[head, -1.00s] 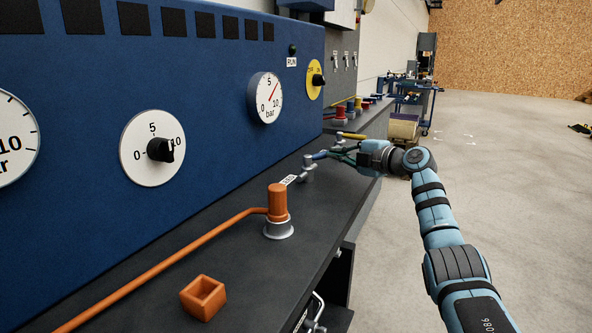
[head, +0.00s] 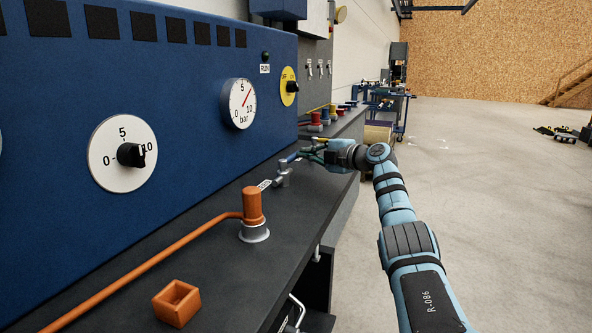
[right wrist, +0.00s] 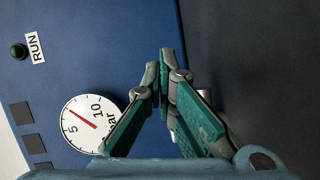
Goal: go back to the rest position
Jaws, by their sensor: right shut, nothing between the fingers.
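My right gripper (head: 305,153) is at the far end of my outstretched right arm, over the dark bench top beside a small grey valve (head: 283,174). A blue lever (head: 289,158) shows by its fingertips; whether they touch I cannot tell. In the right wrist view the two fingertips (right wrist: 163,66) are together with nothing between them. The pressure gauge (right wrist: 90,122) on the blue panel lies beyond the fingers. My left gripper is out of view.
The blue panel (head: 60,90) stands along the left, with a black-knobbed dial (head: 122,130). An orange fitting with a hose (head: 252,205) and an open orange box (head: 177,303) are on the bench (head: 215,260). Open concrete floor (head: 500,220) lies to the right.

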